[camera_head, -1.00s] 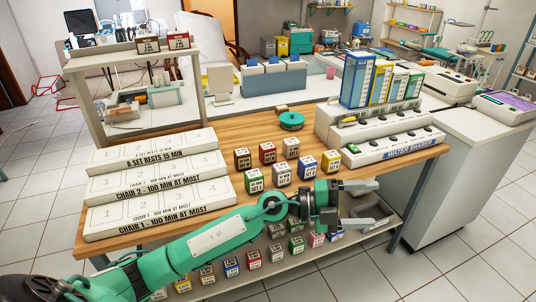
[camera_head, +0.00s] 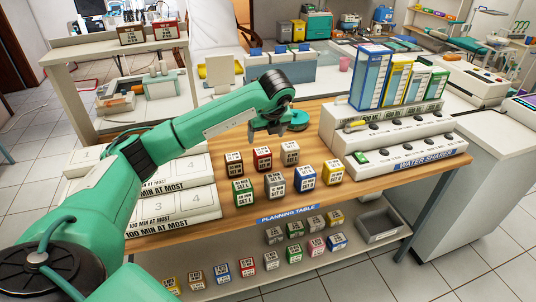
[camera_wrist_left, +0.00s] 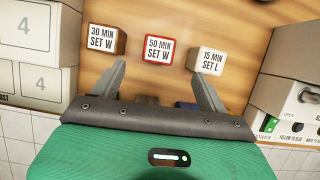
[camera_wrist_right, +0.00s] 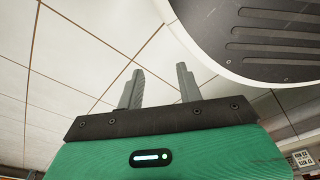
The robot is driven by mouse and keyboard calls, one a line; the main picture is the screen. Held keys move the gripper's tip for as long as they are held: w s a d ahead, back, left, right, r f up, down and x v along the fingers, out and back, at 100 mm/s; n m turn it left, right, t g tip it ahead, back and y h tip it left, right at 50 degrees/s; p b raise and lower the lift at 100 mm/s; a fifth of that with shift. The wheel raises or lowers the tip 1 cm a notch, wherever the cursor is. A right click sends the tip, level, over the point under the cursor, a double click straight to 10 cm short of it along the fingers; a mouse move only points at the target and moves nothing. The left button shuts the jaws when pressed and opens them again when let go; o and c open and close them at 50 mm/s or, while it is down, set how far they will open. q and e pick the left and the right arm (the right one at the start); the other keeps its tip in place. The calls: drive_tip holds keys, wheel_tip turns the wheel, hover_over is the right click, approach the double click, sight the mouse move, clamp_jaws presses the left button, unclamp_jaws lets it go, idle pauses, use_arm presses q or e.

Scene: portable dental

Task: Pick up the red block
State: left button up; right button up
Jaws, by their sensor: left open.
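My right gripper (camera_wrist_right: 160,72) shows only in the right wrist view, fingers apart and empty.
Green (camera_head: 243,191), grey and blue (camera_head: 304,178) blocks and a yellow block (camera_head: 332,172) stand in front. White labelled trays lie left, partly behind my arm.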

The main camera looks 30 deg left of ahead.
sight(263, 151)
use_arm(q)
drive_tip(key=x, duration=0.7)
drive_tip(key=shift+f+p, duration=0.35)
drive_tip(key=p+x, duration=0.1)
drive_tip(key=x, duration=0.3)
drive_tip(key=shift+f, duration=0.25)
drive_tip(key=shift+a+f, duration=0.15)
drive_tip(key=shift+f, duration=0.25)
use_arm(e)
drive_tip(key=s+f, duration=0.1)
drive_tip(key=s+d, duration=0.1)
drive_tip(key=s, duration=0.1)
drive_tip(key=s+f, duration=0.1)
drive_tip(key=shift+s+d+f, duration=0.25)
drive_tip(key=shift+f, duration=0.1)
use_arm(q)
drive_tip(key=shift+c, duration=0.3)
drive_tip(key=c, duration=1)
